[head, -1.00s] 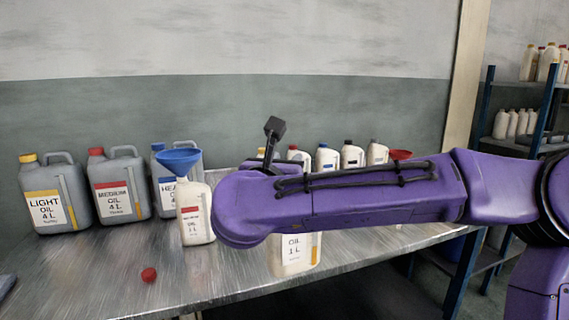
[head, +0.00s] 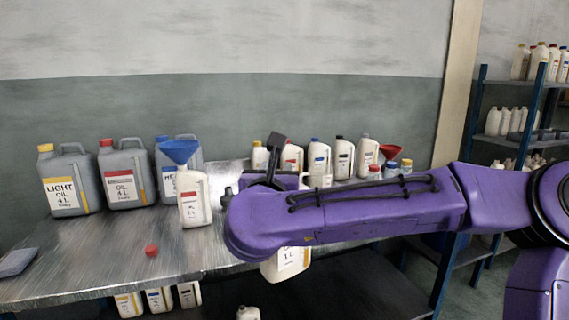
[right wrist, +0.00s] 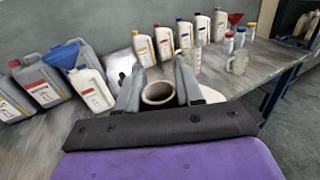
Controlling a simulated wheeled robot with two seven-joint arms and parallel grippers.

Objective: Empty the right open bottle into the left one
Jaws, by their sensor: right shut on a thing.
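The left bottle (head: 193,204) is white with a red-marked label. It stands upright on the metal table with a blue funnel (head: 180,152) in its mouth. Both also show at the left of the right wrist view, the bottle (right wrist: 92,90) and the funnel (right wrist: 62,54). The right bottle (head: 287,263) is a pale 1 L bottle, largely hidden behind my right arm in the head view. My right gripper (right wrist: 158,86) is shut on it, with its open round mouth (right wrist: 158,93) between the fingers. The bottle looks slightly tilted, to the right of the left bottle. My left gripper is not in view.
Large grey oil cans (head: 122,180) stand behind the left bottle. Several white bottles (head: 319,160) and a red funnel (head: 391,152) line the back of the table. A red cap (head: 151,250) lies near the front edge. Bare tabletop (head: 85,262) lies front left.

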